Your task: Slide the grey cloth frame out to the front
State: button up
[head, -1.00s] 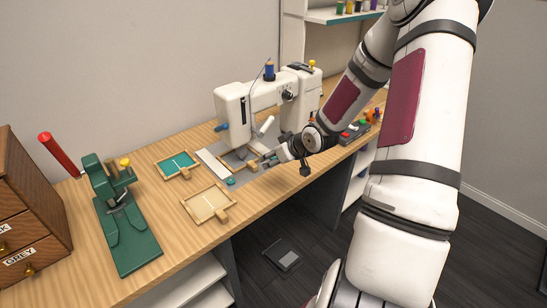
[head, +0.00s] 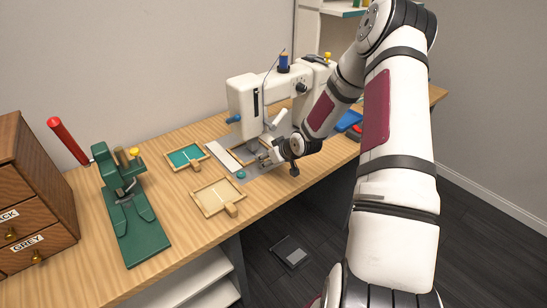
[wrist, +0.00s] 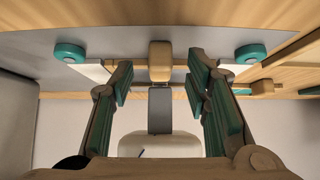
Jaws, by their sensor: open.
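The grey cloth frame (head: 238,150) is a wooden frame lying flat on the sewing machine's bed, under the needle area of the white sewing machine (head: 243,98). My gripper and the machine hide part of it in the head view. Its wooden handle (wrist: 160,58) shows in the wrist view, between my fingers and apart from both. My gripper (head: 262,158) is open at the front of the machine; it also shows open in the wrist view (wrist: 161,85). The cloth itself is hard to make out.
A teal cloth frame (head: 187,157) and a cream one (head: 217,196) lie on the wooden table left of the machine. Teal knobs (head: 241,174) sit on the grey bed (head: 262,172). A green press (head: 130,215) and a drawer cabinet (head: 32,205) stand farther left.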

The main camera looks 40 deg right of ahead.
jog(key=shift+w+f, duration=0.4)
jog(key=shift+w, duration=0.05)
jog(key=shift+c, duration=0.5)
grip_shut()
jog(key=shift+s, duration=0.1)
